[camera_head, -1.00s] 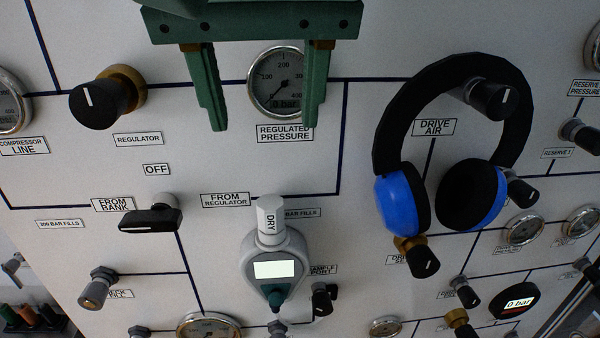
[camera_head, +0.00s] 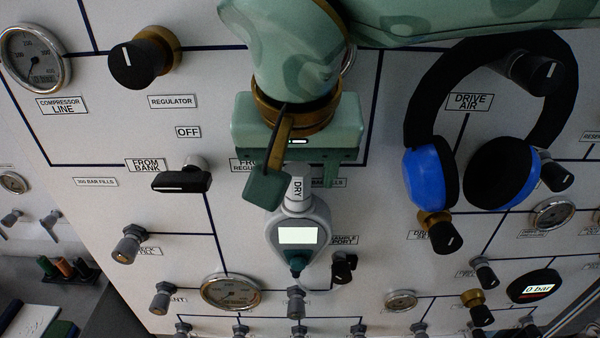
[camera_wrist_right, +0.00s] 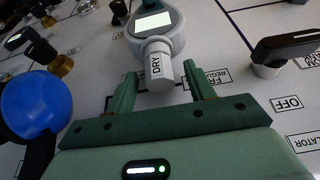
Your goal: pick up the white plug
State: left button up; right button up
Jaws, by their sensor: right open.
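The white plug (camera_head: 297,190) is a short cylinder marked DRY, at the top of a grey handheld analyser (camera_head: 298,230) with a lit screen on the panel. In the right wrist view the plug (camera_wrist_right: 158,66) points toward my gripper. My right gripper (camera_wrist_right: 163,84) is open, with its two green fingers on either side of the plug's end; I cannot tell whether they touch it. In the head view my right gripper (camera_head: 298,182) hides the plug's upper end. My left gripper is not in view.
Blue and black headphones (camera_head: 425,178) hang on the panel to the right. A black valve handle (camera_head: 182,181) sits to the left. Several knobs and gauges surround the analyser, including a gauge (camera_head: 231,292) below. Spools (camera_head: 62,266) lie on a bench at lower left.

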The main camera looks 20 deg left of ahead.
jog(key=shift+s, duration=0.2)
jog(key=c, duration=1)
jog(key=shift+c, duration=0.2)
jog(key=shift+r, duration=0.2)
